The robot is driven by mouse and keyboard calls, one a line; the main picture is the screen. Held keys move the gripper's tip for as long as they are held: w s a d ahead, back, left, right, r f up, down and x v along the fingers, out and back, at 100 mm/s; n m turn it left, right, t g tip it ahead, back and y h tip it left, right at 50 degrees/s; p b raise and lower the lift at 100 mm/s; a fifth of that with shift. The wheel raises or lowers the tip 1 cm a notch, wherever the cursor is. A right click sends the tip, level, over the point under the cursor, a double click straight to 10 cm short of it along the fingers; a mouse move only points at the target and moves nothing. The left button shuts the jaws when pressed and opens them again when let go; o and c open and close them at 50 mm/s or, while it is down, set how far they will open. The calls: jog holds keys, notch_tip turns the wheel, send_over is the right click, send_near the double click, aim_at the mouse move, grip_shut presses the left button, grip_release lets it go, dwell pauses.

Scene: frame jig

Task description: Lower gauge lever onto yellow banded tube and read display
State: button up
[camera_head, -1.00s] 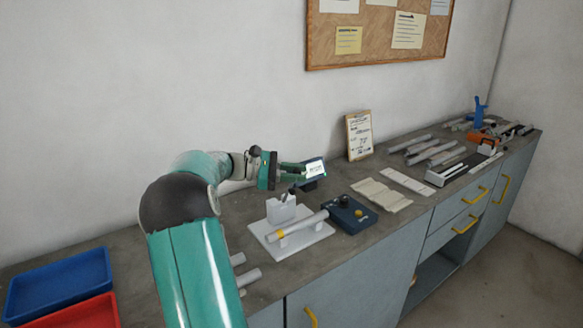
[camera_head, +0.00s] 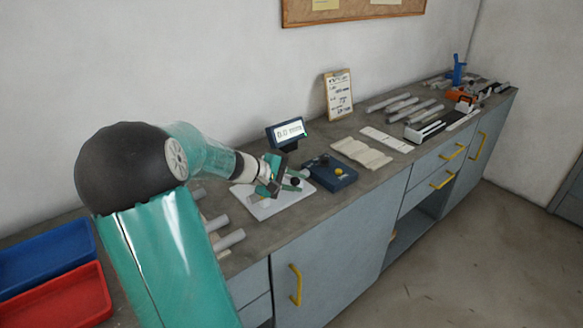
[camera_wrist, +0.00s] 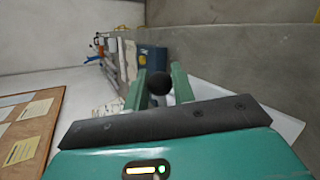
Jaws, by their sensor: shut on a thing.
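My gripper (camera_head: 281,186) is over the white gauge base (camera_head: 264,210) in the head view. In the wrist view my gripper (camera_wrist: 158,80) has its two green fingers on either side of the black ball knob (camera_wrist: 159,84) of the gauge lever, shut on it. The knob also shows at the fingertips in the head view (camera_head: 295,181). The yellow banded tube on the base is mostly hidden behind my gripper, so its contact with the lever cannot be seen. The display (camera_head: 289,132) is lit behind the base, but its small text is too blurred to read surely.
A dark blue box (camera_head: 330,173) with a black knob and yellow button stands right of the base. Loose grey tubes (camera_head: 226,241) lie in front left. Blue (camera_head: 48,250) and red (camera_head: 60,300) trays sit far left. A clipboard (camera_head: 339,95) leans at the wall.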

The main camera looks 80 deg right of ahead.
jog(key=shift+o, duration=0.3)
notch_tip(320, 180, down, 4)
jog(key=shift+a+r, duration=0.15)
jog(key=shift+r, duration=0.1)
jog(key=o, duration=0.3)
jog(key=shift+f, duration=0.45)
jog(key=shift+o, duration=1.1)
jog(key=shift+f, duration=0.2)
jog(key=shift+o, duration=0.8)
jog(key=shift+w+r, duration=0.1)
jog(key=shift+w, duration=0.05)
jog(key=shift+w+a+r, duration=0.1)
jog(key=shift+w+r, duration=0.1)
jog(key=shift+w, duration=0.1)
jog(key=v, duration=1.2)
jog(key=shift+w+a+r, duration=0.1)
jog(key=shift+a+r, duration=0.15)
jog(key=shift+r, duration=0.1)
